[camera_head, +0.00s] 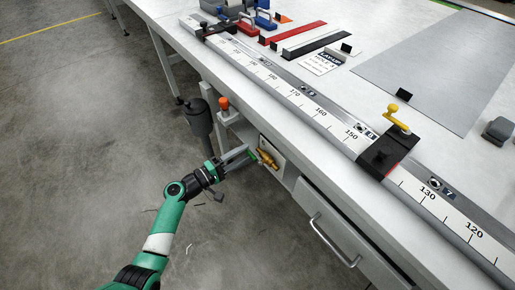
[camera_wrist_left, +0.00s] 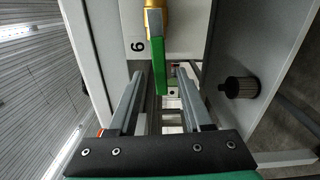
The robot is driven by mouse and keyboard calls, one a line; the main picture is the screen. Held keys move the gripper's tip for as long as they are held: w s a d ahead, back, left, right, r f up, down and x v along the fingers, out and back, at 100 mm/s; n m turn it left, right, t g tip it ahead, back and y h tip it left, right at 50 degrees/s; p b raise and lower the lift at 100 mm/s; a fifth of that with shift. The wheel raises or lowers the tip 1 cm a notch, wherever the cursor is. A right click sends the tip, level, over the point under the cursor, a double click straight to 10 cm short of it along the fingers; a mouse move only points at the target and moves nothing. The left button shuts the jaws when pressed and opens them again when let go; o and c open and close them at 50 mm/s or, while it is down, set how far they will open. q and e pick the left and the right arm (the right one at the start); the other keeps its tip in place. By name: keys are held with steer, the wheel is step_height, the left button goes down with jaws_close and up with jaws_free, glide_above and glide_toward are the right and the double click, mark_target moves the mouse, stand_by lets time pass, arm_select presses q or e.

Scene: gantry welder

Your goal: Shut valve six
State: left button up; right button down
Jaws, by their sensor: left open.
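Valve six is a brass valve (camera_head: 267,159) on a pale panel under the bench edge in the head view. Its brass body (camera_wrist_left: 157,20) shows at the top of the left wrist view, beside a turned digit that reads as 6 or 9. Its green lever handle (camera_wrist_left: 159,70) points from the brass body towards my gripper. My left gripper (camera_head: 243,158) is at the valve. In the wrist view the left gripper (camera_wrist_left: 161,82) is open, with the green handle between its two grey fingers; I see no clear contact. My right gripper is in neither view.
A drawer with a metal handle (camera_head: 333,243) lies right of the valve. A dark cylinder (camera_head: 198,118) and an orange-topped item (camera_head: 224,103) are left of it. The bench top above bears a long scale rail (camera_head: 320,112) with a black stop.

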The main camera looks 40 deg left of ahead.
arm_select(q)
steer(key=shift+w+d, duration=0.1)
steer(key=shift+w, duration=0.45)
steer(key=shift+s, duration=0.3)
steer(key=shift+c, duration=0.2)
jaws_close()
stand_by(0.5)
